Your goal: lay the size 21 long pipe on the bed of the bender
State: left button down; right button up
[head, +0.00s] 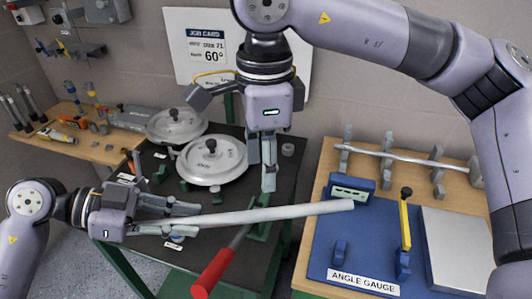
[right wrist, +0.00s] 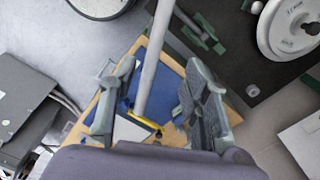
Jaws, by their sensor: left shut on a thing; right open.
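The long pale grey pipe (head: 285,213) is held nearly level above the front of the bender's black top (head: 150,255). My left gripper (head: 185,220) is shut on its left end; the free right end reaches over the blue angle gauge board. My right gripper (head: 268,188) points down, open, close to the pipe's middle. In the right wrist view the pipe (right wrist: 150,70) runs between the spread fingers of the right gripper (right wrist: 158,85), with gaps on both sides. The bender has round grey formers (head: 212,165) and a red-handled lever (head: 212,274). The bed is partly hidden.
The angle gauge board (head: 325,255) with a yellow arm (head: 405,222) lies on the right wooden table. Behind it another pipe (head: 400,157) rests on grey supports. Tools and dark pipes crowd the left wooden bench (head: 75,150). A job card (head: 206,50) hangs on the wall.

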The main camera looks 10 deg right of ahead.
aim_at(265, 209)
notch_tip(265, 209, down, 11)
jog(key=shift+r, duration=0.2)
jog(key=shift+c, duration=0.2)
grip_shut()
dwell(0.5)
pick_arm(q)
jog(key=c, duration=1.4)
grip_release()
jog(key=shift+o, duration=0.2)
